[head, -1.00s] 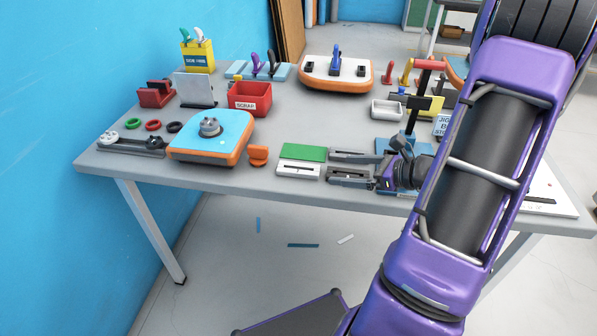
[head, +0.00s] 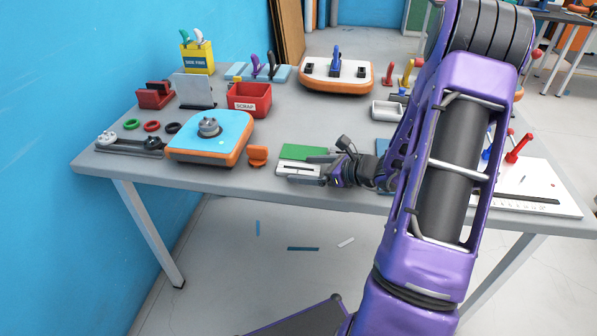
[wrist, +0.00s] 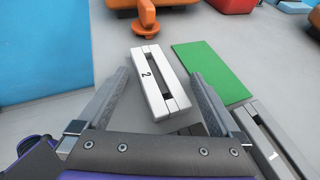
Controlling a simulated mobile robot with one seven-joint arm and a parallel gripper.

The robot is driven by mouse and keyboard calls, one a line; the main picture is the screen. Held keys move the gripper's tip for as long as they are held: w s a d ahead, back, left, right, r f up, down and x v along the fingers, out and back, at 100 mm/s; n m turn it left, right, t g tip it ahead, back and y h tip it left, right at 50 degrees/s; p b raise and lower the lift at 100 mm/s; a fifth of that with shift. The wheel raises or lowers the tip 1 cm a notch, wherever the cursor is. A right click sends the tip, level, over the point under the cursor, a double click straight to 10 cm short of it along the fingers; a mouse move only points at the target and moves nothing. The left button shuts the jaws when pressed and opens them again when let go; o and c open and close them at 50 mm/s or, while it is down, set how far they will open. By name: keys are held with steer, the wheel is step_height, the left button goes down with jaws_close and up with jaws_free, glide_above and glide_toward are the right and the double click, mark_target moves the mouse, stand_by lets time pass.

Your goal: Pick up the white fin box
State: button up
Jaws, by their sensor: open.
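A white fin box (wrist: 153,75) with a dark slot and a "2" on top lies on the table in the wrist view. It also shows in the head view (head: 292,168), near the front edge, just in front of a green pad (head: 303,152). My gripper (head: 314,170) is open and low over the table. In the wrist view its fingers (wrist: 160,78) stand on either side of the box's near part, with a gap on both sides. A second slotted box (wrist: 268,138), greyer and marked "1", lies beside my right finger.
The green pad (wrist: 213,72) lies right of the box in the wrist view. An orange stand (head: 258,156) is beyond the box. A blue-topped board (head: 225,130) and a red scrap bin (head: 250,106) stand farther left and back.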

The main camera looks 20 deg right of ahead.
jaws_close()
stand_by(0.4)
